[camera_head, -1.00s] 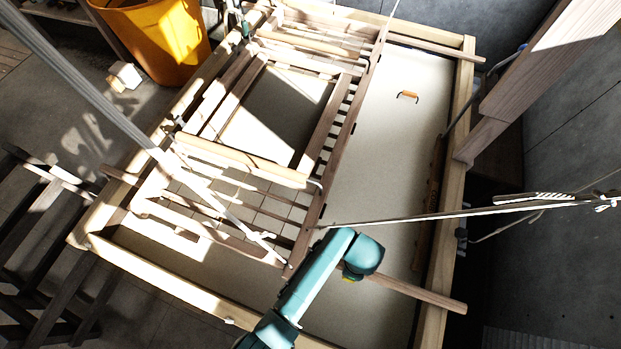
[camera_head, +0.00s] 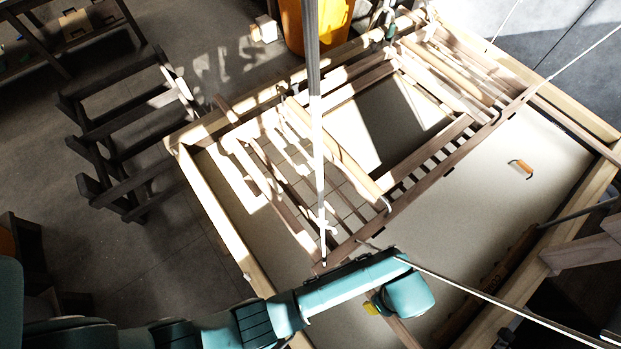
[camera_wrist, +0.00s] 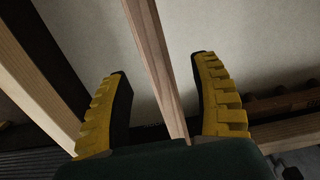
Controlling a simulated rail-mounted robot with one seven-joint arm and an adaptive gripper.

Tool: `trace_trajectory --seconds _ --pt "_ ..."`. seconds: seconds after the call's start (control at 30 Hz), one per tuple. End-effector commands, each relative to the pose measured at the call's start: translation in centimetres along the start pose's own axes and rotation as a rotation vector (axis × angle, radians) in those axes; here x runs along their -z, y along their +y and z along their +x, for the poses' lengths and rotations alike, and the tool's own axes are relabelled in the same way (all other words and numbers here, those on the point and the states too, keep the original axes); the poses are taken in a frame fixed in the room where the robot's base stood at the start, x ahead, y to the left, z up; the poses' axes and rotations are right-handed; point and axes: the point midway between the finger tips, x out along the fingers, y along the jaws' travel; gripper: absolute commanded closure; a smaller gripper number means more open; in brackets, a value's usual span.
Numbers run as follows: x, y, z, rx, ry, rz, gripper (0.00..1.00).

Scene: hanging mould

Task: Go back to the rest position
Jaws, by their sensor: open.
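My gripper (camera_wrist: 160,85) is open in the wrist view, with its two yellow-and-black fingers apart. A wooden bar (camera_wrist: 157,70) runs through the picture between the fingers, and no contact with them shows. In the head view my teal arm reaches in from the lower left over the near edge of the large wooden frame. Only a yellow bit of my gripper (camera_head: 371,308) shows there, under the wrist; the fingertips are hidden.
The wooden frame (camera_head: 222,217) holds pale panels and a slatted wooden mould (camera_head: 440,168) hung on ropes. An orange-handled piece (camera_head: 521,168) lies on the right panel. A dark wooden rack (camera_head: 125,130) stands left, and a yellow bin (camera_head: 335,22) stands at the back. Grey floor lies open at the left.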

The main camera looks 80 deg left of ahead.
Motion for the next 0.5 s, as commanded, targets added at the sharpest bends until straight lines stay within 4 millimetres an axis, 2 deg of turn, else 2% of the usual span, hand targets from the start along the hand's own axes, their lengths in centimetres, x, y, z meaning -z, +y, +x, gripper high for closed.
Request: trace_trajectory --seconds 0.1,0.23,0.37,0.5 --pt "0.0 -0.1 -3.1 0.004 0.001 0.000 0.37" --pt "0.0 0.0 -5.7 0.003 0.000 0.000 0.37" --pt "0.0 0.0 -7.0 -0.001 -0.001 0.000 0.37" --pt "0.0 0.1 -7.3 -0.001 -0.001 0.000 0.37"
